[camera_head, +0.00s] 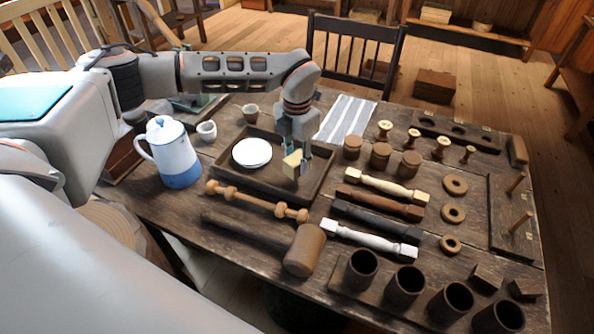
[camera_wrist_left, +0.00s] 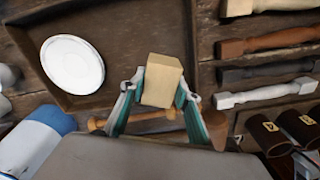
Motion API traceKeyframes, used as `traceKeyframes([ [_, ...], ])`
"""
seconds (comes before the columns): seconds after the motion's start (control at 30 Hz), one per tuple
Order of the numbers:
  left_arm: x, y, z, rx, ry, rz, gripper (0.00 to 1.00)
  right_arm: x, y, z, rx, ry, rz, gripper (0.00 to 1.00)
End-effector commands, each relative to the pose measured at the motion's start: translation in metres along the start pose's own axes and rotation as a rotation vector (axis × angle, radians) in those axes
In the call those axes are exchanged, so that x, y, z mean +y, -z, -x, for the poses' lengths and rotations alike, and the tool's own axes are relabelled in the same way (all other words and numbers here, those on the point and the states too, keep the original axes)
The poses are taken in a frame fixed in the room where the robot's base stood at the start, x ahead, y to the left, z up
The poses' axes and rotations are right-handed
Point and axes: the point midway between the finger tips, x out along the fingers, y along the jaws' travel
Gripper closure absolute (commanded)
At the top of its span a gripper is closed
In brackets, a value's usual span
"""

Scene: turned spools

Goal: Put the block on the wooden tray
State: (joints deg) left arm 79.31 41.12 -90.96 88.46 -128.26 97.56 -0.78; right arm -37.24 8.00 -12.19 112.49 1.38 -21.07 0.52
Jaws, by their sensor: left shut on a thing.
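A pale wooden block (camera_head: 292,164) is held between the fingers of my left gripper (camera_head: 296,158), over the right part of the wooden tray (camera_head: 228,183). The block also shows in the left wrist view (camera_wrist_left: 162,80), with a finger on each side of it. The dark tray (camera_wrist_left: 190,22) lies behind the block there. I cannot tell whether the block touches the tray floor or hangs just above it. A white plate (camera_head: 252,152) lies in the left part of the tray. My right gripper is not in view.
A blue and white pitcher (camera_head: 175,155) stands left of the tray. A wooden mallet (camera_head: 303,250) and a turned spindle (camera_head: 255,203) lie in front. Several turned legs (camera_head: 380,207) and dark cups (camera_head: 405,285) stand or lie to the right. A striped cloth (camera_head: 347,118) lies behind.

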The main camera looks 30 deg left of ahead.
Motion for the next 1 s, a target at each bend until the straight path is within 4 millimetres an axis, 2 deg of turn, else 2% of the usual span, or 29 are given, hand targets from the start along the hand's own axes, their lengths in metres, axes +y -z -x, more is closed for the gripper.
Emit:
traceKeyframes([
  [0.17, -0.001, 0.000, -0.011, 0.001, 0.001, -0.001, 0.92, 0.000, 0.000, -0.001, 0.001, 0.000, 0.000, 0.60],
  [0.4, 0.000, 0.000, -0.044, 0.001, 0.000, -0.001, 0.92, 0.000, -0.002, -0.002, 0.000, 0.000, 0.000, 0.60],
  [0.8, 0.000, 0.000, -0.048, 0.000, 0.000, -0.001, 0.92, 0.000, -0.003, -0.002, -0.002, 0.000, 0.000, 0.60],
  [0.83, 0.000, 0.000, -0.048, 0.000, 0.000, -0.001, 0.64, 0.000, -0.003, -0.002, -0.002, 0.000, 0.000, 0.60],
  [0.87, 0.000, 0.000, -0.048, -0.001, 0.000, -0.001, 0.56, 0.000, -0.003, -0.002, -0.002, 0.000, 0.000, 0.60],
  [0.9, 0.000, 0.000, -0.048, 0.000, 0.000, -0.001, 0.52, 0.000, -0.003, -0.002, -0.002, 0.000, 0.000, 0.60],
  [1.0, 0.000, 0.000, -0.048, 0.000, 0.000, -0.001, 0.52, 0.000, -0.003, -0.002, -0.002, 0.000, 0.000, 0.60],
])
